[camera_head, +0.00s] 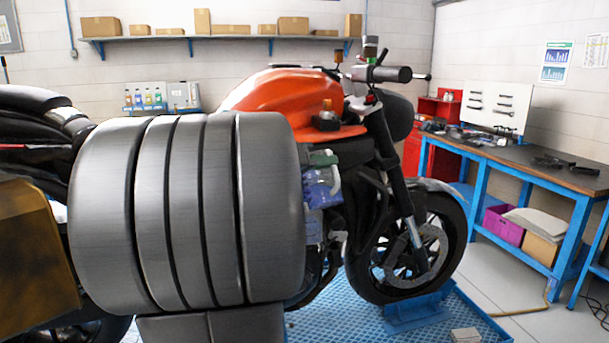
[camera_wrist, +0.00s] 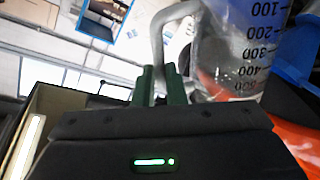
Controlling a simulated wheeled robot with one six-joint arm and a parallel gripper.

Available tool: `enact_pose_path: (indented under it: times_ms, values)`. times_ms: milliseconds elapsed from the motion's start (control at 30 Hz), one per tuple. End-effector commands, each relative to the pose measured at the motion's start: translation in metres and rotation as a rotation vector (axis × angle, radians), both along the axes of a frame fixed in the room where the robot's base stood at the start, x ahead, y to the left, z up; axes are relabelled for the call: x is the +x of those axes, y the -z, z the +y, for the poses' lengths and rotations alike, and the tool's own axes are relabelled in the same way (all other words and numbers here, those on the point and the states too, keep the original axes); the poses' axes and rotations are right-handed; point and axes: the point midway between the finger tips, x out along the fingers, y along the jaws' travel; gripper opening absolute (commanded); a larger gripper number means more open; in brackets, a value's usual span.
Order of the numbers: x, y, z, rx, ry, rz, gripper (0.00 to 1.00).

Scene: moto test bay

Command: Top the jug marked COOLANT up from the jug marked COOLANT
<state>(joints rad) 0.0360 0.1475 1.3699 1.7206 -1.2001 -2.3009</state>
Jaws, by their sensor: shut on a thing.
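In the wrist view my gripper (camera_wrist: 163,72) is shut on the pale grey handle (camera_wrist: 160,35) of a clear graduated jug (camera_wrist: 232,45). Its black scale numbers run from 100 at the top of the picture to 500 lower down; something reddish shows at its lower part. In the head view a translucent jug with a green cap and blue tint (camera_head: 322,187) shows beside the orange motorcycle (camera_head: 278,90), partly hidden by my large grey arm. I cannot tell whether it is the same jug. No COOLANT marking is legible.
A blue-framed workbench (camera_head: 520,160) with tools stands at the right. A wall shelf (camera_head: 215,38) holds several boxes. The motorcycle's front wheel (camera_head: 410,250) is in a blue stand on a blue grating (camera_head: 460,318). A second motorcycle (camera_head: 40,115) is at the left.

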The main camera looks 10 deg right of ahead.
Motion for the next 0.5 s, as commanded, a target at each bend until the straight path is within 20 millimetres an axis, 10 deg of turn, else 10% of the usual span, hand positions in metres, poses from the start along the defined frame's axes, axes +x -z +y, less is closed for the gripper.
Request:
enact_pose_path:
  times_ms: [500]
  values:
    - [-0.023,-0.029,-0.004,-0.001,-0.001,-0.002,0.00]
